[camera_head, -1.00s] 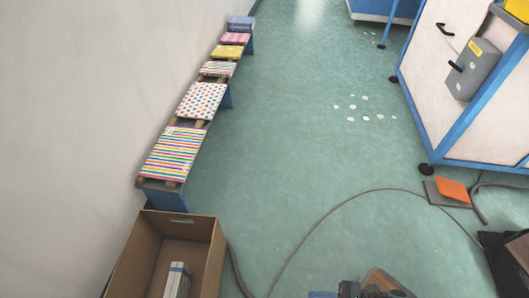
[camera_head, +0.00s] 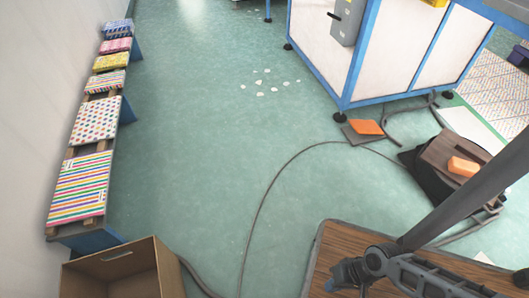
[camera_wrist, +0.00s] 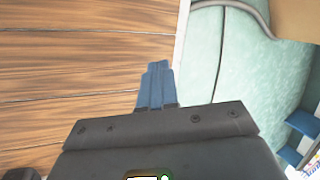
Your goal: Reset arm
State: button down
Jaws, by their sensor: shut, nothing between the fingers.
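My gripper (camera_wrist: 155,88) shows in the wrist view with its two blue fingers together and nothing between them. It hangs over the edge zone of a brown wood-grain table top (camera_wrist: 70,60). In the head view my gripper (camera_head: 345,275) is at the bottom right, above the same table top (camera_head: 335,245). My dark arm link crosses the right side of that view and hides part of the table.
A cardboard box (camera_head: 165,265) stands at the lower left, beside a bench (camera_head: 85,238) with several patterned boxes along the wall. A blue-framed white cabinet (camera_head: 390,55) stands at the back right. A cable (camera_head: 262,195) loops across the open green floor (camera_head: 200,150).

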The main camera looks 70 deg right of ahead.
jog(key=w+a+r+n+t+h+b, duration=0.1)
jog(key=w+r+n+t, duration=0.35)
jog(key=r, duration=0.75)
jog(key=w+a+r+n+t+h+b, duration=0.1)
jog(key=w+a+r+n+t+b, duration=0.3)
jog(key=r, duration=0.8)
jog(key=w+d+r+n+t+p, duration=0.1)
jog(key=w+r+n+t, duration=0.35)
jog(key=r, duration=0.75)
notch_tip(320, 180, up, 32)
jog(key=s+n+g+p, duration=0.1)
jog(key=p, duration=3)
jog(key=shift+s+f+g, duration=0.2)
jog(key=shift+s+g, duration=0.1)
jog(key=shift+g, duration=0.1)
